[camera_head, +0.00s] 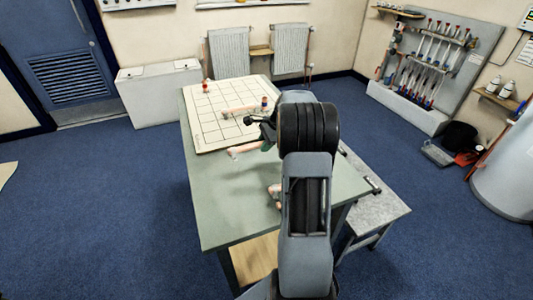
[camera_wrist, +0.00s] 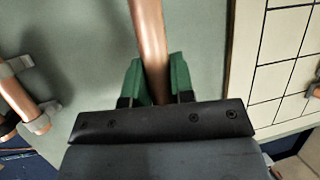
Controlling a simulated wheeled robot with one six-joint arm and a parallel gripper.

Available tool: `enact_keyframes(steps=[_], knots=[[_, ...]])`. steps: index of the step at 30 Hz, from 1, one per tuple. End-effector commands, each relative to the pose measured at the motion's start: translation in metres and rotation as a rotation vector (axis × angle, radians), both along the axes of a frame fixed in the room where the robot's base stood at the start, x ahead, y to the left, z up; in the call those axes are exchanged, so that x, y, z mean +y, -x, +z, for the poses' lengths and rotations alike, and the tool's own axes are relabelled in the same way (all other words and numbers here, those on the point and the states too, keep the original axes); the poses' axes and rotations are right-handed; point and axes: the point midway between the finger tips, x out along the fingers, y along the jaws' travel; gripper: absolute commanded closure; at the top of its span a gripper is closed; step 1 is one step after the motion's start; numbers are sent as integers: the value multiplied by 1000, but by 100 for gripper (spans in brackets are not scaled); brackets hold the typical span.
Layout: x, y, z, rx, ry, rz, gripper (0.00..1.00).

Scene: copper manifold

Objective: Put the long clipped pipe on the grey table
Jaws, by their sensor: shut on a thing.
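My gripper (camera_wrist: 154,92) is shut on a copper pipe (camera_wrist: 149,35), which runs between its green finger pads. No clip shows on the visible part of this pipe, and its lower part is hidden by the gripper. In the head view the pipe's pinkish end (camera_head: 245,150) sticks out left of my wrist, over the grey-green table (camera_head: 220,215); I cannot tell its height. Another copper pipe with grey clips (camera_wrist: 18,97) lies at left in the wrist view. Copper parts (camera_head: 274,191) also show on the table beside my arm.
A lower bench with a speckled grey top (camera_head: 375,215) stands at right. The table's front left is clear.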

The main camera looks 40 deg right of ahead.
Motion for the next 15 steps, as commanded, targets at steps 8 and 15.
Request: enact_keyframes(steps=[8,15], knots=[[-4,7,-26,3,-2,0,100],[-4,6,-40,0,0,0,100]])
